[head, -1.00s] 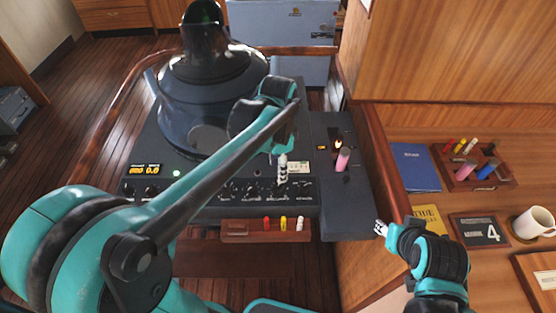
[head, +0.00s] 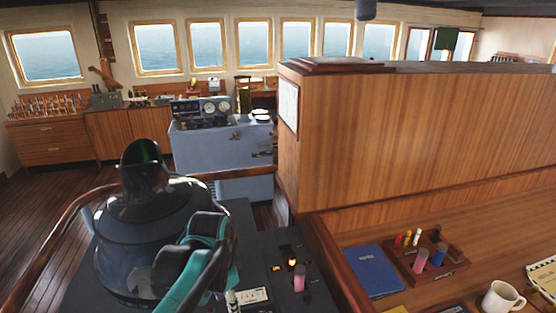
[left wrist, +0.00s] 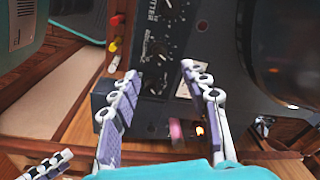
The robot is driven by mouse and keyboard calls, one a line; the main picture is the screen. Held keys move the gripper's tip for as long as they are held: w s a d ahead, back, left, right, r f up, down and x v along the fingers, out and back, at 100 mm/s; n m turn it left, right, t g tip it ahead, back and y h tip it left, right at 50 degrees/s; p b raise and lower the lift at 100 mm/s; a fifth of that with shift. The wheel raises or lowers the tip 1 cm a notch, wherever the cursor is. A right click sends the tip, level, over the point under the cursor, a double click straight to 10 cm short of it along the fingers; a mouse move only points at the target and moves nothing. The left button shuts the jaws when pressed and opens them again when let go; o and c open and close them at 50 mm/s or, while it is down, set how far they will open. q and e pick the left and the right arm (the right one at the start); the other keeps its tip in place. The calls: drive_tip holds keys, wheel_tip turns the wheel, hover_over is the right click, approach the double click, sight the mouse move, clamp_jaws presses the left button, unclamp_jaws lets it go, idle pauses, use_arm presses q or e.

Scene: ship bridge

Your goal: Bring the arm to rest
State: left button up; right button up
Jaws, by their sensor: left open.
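My left arm reaches over the dark radar console (head: 262,230), beside its black viewing hood (head: 142,165). My left gripper (head: 232,298) shows only in part at the bottom of the head view, next to a white label plate (head: 256,295). In the left wrist view the left gripper (left wrist: 162,72) has its two fingers spread, with nothing between them, above the console's knob panel (left wrist: 152,50). White finger parts of my right gripper (left wrist: 46,165) show at the lower left of that view. Whether they are apart is unclear. The right gripper is out of the head view.
A pink handle (head: 299,278) and a lit lamp (head: 292,257) stand on the console's right part. A wooden rail (head: 235,172) curves around the console. On the right desk are a blue notebook (head: 373,270), a pen holder (head: 440,268) and a white mug (head: 502,297).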

use_arm(q)
drive_tip(key=s+a+f+n+t+b, duration=0.3)
drive_tip(key=s+f+n+t+b, duration=0.3)
drive_tip(key=s+f+n, duration=0.3)
drive_tip(key=shift+s+a+f+n, duration=0.25)
drive_tip(key=shift+a+f+n, duration=0.05)
drive_tip(key=shift+a+f, duration=0.1)
